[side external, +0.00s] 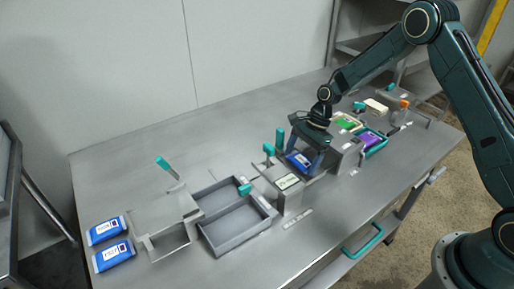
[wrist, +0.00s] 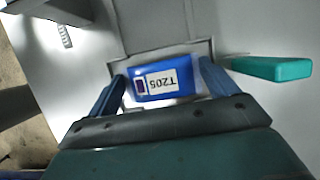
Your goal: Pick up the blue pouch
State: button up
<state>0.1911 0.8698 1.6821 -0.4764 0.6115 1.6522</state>
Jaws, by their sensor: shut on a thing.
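In the side view the blue pouch (side external: 299,162) sits between the fingers of my gripper (side external: 304,155), over a metal fixture right of the table's middle. My gripper is shut on this pouch, with a finger at each end. Two more blue pouches, one (side external: 105,231) behind the other (side external: 115,256), lie at the table's left end. I cannot tell whether the held pouch touches the fixture.
A grey divided tray (side external: 262,231) and a metal stand (side external: 160,215) are to the left. Teal handles stand near the fixture, one (wrist: 268,68) close right of my gripper in the wrist view. Green and purple packs (side external: 369,138) lie to the right. The table's back left is clear.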

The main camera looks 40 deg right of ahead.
notch_tip(320, 180, up, 20)
dwell(0.6)
jog(key=shift+f+n, duration=0.1)
jog(key=shift+n, duration=0.2)
dwell(0.4)
jog(key=n+g+h, duration=0.4)
jog(key=n, duration=1.3)
send_over(238, 230)
jog(key=w, duration=0.1)
notch_tip(238, 230, down, 12)
jog(key=shift+w+f, duration=0.2)
jog(key=shift+f, duration=3.8)
jog(key=shift+f, duration=0.15)
